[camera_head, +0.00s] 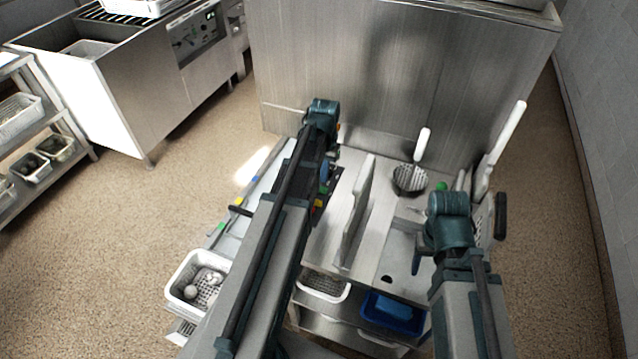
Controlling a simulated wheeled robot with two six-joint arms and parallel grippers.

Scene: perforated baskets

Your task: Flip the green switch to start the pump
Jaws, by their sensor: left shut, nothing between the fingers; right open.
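Small coloured parts, including red and yellow ones (318,208), show on the counter beside my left arm; which of them is a green switch I cannot tell. A small green part (221,227) lies on the strip at the counter's left edge, with yellow and blue ones further along. Another green round thing (441,186) is near the back right of the counter. My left gripper (326,172) points down over the counter by the coloured parts, shut and empty, partly hidden by its arm. My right gripper (416,264) is open and empty above the right basin.
A perforated basket (409,180) with a white handle stands at the back. An upright metal divider (359,208) separates the two arms. A white basket (170,287) with round pale items sits front left, and a blue bin (393,314) is below the counter.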

